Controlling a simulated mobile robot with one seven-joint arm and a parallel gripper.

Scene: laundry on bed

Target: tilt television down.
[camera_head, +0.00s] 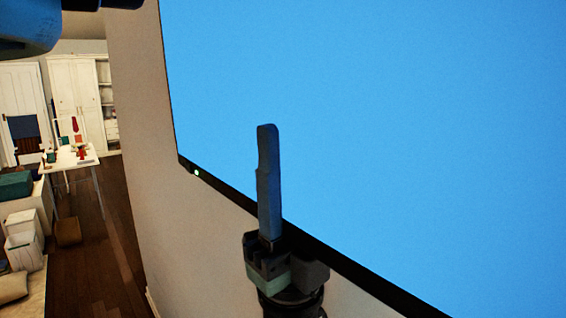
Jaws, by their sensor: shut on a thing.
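The television (385,135) fills most of the right side of the head view. Its screen is plain bright blue, with a thin black frame along the left and lower edges and a small green light near the lower left corner. My gripper (267,138) comes up from below at the lower edge. One long grey-blue finger lies upright in front of the screen. The other finger is hidden, apparently behind the television, so the gripper is shut on its lower edge. The top and right edges are out of view.
A pale wall (165,185) stands behind and left of the television. Farther left is a room with a dark wooden floor (85,250), a white table (70,160) with small items, white cabinets (75,95) and stacked white boxes (24,240). The space beneath the television beside my gripper looks clear.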

